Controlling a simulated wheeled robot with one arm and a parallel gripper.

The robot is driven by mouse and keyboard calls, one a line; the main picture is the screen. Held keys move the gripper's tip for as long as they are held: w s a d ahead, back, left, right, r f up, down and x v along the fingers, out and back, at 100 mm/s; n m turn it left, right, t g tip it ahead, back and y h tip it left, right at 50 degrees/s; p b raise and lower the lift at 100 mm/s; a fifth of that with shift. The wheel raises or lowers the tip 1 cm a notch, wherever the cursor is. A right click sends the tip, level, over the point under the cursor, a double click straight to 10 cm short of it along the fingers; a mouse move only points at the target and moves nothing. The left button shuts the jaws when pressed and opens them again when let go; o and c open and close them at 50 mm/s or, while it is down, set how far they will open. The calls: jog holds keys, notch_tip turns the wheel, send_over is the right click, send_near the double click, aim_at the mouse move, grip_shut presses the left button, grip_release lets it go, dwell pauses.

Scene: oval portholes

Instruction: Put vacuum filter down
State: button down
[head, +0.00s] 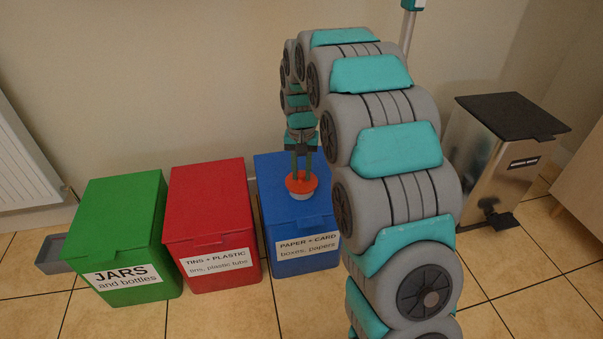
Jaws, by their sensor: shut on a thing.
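The vacuum filter (301,187) is a small round piece with an orange top and a pale grey lower part. It shows in the head view over the lid of the blue bin (308,240). My gripper (302,177) points down and is shut on the filter from above, with its two dark green fingers at the orange top. I cannot tell whether the filter touches the blue lid or hangs just above it. My arm hides the right edge of the blue bin.
A red bin (211,215) and a green bin (118,230), both lidded, stand to the left. A steel pedal bin (497,160) stands at right. Tiled floor in front is clear.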

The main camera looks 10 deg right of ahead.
aim_at(301, 173)
jog(key=shift+f, duration=0.15)
jog(key=c, duration=0.7)
grip_release()
notch_tip(301, 173, up, 12)
jog(key=p, duration=0.2)
jog(key=s+f+n, duration=0.1)
jog(key=s, duration=1.2)
jog(key=s+f+n+g, duration=0.1)
jog(key=s, duration=1.3)
jog(key=s+f+n, duration=0.1)
jog(key=s, duration=1.3)
jog(key=shift+f+n+g, duration=0.15)
jog(key=shift+n+g, duration=0.15)
jog(key=shift+g, duration=0.1)
